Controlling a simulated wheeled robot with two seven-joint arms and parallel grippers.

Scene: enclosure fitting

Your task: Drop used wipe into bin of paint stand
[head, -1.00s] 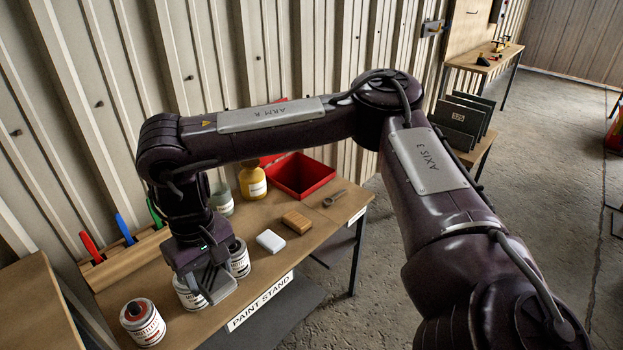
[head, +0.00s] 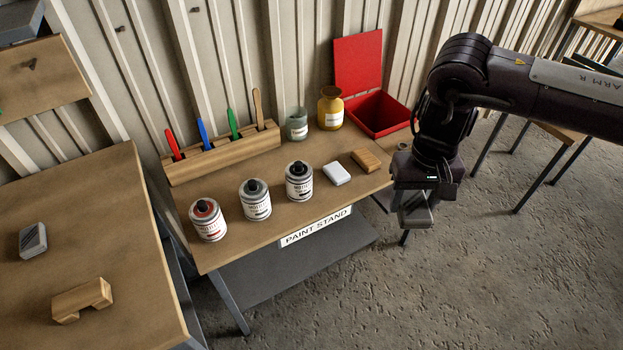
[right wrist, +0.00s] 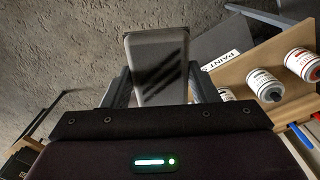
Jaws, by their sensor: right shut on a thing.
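My right gripper (head: 414,212) is shut on the used wipe, a flat grey pad (head: 416,216). The right wrist view shows the wipe (right wrist: 157,66) between the fingers, with dark diagonal stripes on its face. In the head view, gripper and wipe appear off the right front end of the paint stand (head: 230,243), with floor behind them. The red bin (head: 405,125) is at the stand's back right, its red lid (head: 357,65) standing open. The gripper is apart from the bin, in front and to its right in the picture. My left gripper is not in view.
Three paint cans (head: 256,200), a white block (head: 337,174), a wooden block (head: 366,160), two jars (head: 330,110) and a tool rack (head: 222,152) stand on the paint stand. A bench at left (head: 90,225) holds a grey striped pad (head: 33,240) and a wooden piece (head: 81,300).

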